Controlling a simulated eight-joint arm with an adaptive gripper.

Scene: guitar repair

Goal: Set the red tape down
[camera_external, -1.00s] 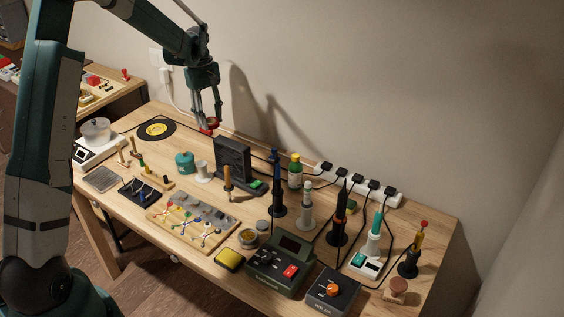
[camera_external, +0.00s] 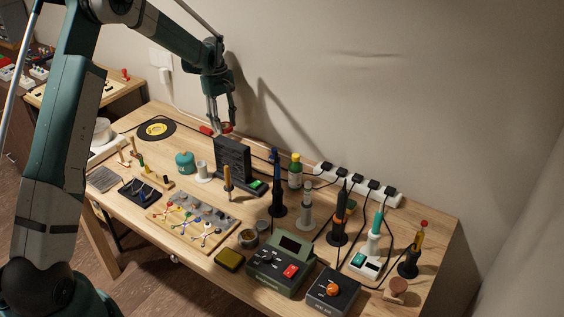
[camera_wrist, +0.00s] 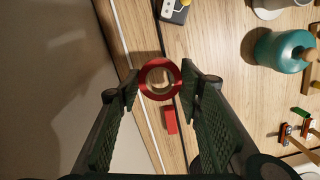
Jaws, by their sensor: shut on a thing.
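The red tape (camera_wrist: 146,82) is a ring with an open centre. In the wrist view it sits between my two fingertips, which press on its left and right sides. My gripper (camera_external: 223,128) is shut on it low over the back of the workbench, behind the dark upright box, and it also shows in the wrist view (camera_wrist: 160,80). Wood shows through the ring. In the external view the tape is small and partly hidden by the fingers. I cannot tell whether it touches the bench.
A red block (camera_wrist: 170,120) lies close to the tape. The dark upright box (camera_external: 233,158) stands in front of my gripper. A teal jar (camera_external: 185,163) and white spool (camera_external: 202,171) stand nearer. A black disc with a yellow centre (camera_external: 157,129) lies left. The wall is close behind.

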